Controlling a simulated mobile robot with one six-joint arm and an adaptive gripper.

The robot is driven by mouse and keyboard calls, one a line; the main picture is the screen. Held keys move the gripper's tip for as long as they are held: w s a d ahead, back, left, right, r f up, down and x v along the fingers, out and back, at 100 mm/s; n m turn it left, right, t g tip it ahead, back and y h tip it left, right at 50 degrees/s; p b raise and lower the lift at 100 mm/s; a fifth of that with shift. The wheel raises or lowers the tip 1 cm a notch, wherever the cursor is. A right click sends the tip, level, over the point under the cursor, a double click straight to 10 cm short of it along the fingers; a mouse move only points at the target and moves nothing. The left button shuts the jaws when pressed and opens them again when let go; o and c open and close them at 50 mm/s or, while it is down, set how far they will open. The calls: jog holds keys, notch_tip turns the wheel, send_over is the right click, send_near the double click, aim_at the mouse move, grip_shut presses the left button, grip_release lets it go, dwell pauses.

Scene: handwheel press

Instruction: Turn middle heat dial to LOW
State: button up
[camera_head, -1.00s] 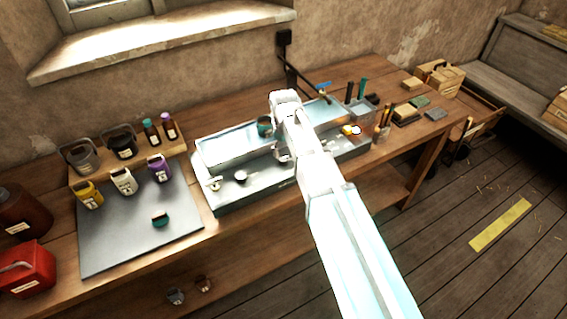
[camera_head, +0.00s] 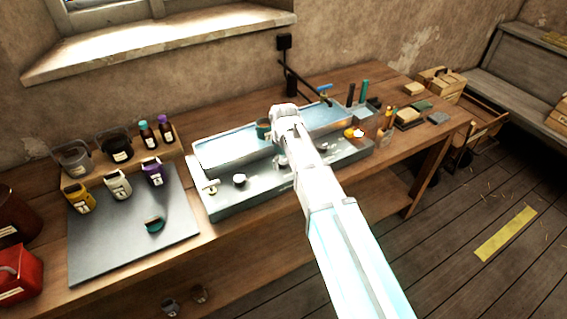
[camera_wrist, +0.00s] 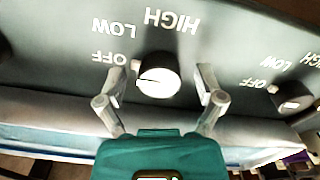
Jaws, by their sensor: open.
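The middle heat dial (camera_wrist: 158,76) has a black body and a white face, with HIGH, LOW and OFF lettered beside it, upside down in the wrist view. A thin dark line crosses its face. I cannot tell surely which label it points to. My gripper (camera_wrist: 163,74) is open, with one finger on each side of the dial and no clear contact. In the head view my arm hides most of the fingers and this dial. A neighbouring dial (camera_wrist: 292,97) is at the right of the wrist view and probably is the left dial (camera_head: 239,181) of the metal heater (camera_head: 225,202).
A teal shape fills the lower middle of the wrist view. A dark mat (camera_head: 110,240), jugs and bottles are at the left. Brushes (camera_head: 387,122) and blocks are at the right.

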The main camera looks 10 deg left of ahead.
jog(key=c, duration=1.1)
jog(key=shift+c, duration=0.2)
jog(key=shift+m, duration=0.5)
jog(key=m, duration=0.3)
jog(key=shift+s+m, duration=0.1)
jog(key=shift+m, duration=0.2)
jog(key=shift+a+m, duration=0.15)
jog(key=shift+m, duration=1.95)
